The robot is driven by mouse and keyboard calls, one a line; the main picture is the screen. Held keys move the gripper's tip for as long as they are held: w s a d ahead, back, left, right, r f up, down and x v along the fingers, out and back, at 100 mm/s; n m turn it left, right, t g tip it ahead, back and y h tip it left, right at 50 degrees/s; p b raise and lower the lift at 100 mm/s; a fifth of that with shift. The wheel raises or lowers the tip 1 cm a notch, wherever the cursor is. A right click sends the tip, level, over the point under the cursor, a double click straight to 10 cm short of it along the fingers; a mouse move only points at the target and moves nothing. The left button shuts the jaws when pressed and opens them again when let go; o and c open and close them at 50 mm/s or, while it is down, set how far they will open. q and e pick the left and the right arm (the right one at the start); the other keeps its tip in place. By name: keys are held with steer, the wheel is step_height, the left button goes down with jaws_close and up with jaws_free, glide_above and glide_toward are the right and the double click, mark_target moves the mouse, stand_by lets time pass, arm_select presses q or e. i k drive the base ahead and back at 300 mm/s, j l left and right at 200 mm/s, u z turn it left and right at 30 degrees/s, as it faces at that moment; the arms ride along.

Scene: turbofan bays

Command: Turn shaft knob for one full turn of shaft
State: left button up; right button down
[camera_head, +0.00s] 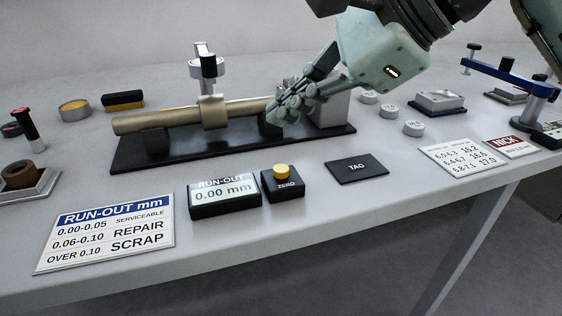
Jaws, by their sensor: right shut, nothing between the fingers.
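The brass shaft (165,119) lies level on dark supports on a black base plate (215,150). A dial indicator (206,66) stands over the middle of the shaft, above a wider brass collar (212,112). My right gripper (276,113) comes in from the upper right, its fingers shut and empty at the right end of the shaft. I cannot tell whether they touch it. The fingers cover that end; no knob can be made out there. The run-out display (224,194) reads 0.00 mm. My left gripper is out of view.
A zero box with a yellow button (282,171), a tag plate (357,168) and a run-out chart (108,232) lie along the front. A stamp (27,128) and tins are left; white discs (413,128) and a blue-armed fixture (510,78) right.

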mark_target(335, 71)
steer(key=k, duration=1)
